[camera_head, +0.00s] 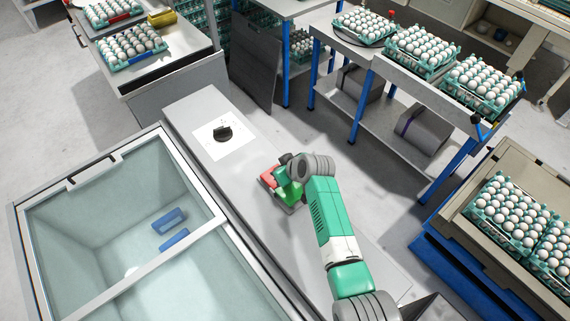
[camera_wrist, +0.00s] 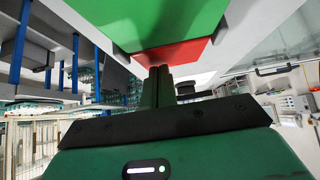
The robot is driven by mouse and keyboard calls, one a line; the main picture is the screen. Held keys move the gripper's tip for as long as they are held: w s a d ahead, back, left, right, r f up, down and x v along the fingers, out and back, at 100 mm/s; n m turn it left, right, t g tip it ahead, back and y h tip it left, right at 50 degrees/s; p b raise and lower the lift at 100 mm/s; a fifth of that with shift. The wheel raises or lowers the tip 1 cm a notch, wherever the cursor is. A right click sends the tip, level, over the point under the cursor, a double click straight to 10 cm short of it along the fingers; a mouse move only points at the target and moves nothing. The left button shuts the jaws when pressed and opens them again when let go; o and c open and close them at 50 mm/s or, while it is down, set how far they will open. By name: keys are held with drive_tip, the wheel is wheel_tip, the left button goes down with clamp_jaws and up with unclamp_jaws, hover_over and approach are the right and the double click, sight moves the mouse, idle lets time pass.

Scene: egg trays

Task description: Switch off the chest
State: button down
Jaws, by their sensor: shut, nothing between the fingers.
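The chest (camera_head: 180,130) is a long grey unit with a glass-topped basin at the left in the head view. A red-and-green switch lies on its grey top, with its red part (camera_head: 267,177) to the left and its green part (camera_head: 291,193) to the right, partly covered by my gripper. In the wrist view the green part (camera_wrist: 170,22) and the red part (camera_wrist: 172,54) loom close above the fingers. My gripper (camera_wrist: 161,72) is shut and empty, its tips right by the red part. I cannot tell whether they touch it.
A black knob (camera_head: 222,134) stands on a white plate farther along the chest top. A handle (camera_head: 92,170) is on the glass lid's frame. Tables with egg trays (camera_head: 422,50) stand at the back right, with more trays (camera_head: 515,215) at the right. The floor between is clear.

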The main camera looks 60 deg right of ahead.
drive_tip(key=r+p, duration=0.1)
drive_tip(key=r, duration=0.1)
drive_tip(key=r+p, duration=0.1)
drive_tip(key=r, duration=0.1)
drive_tip(key=r+p, duration=0.1)
drive_tip(key=r, duration=0.1)
drive_tip(key=shift+s, duration=0.25)
wheel_tip(320, 180, up, 6)
hover_over(292, 185)
drive_tip(key=shift+f+p, duration=0.1)
drive_tip(key=shift+p, duration=0.3)
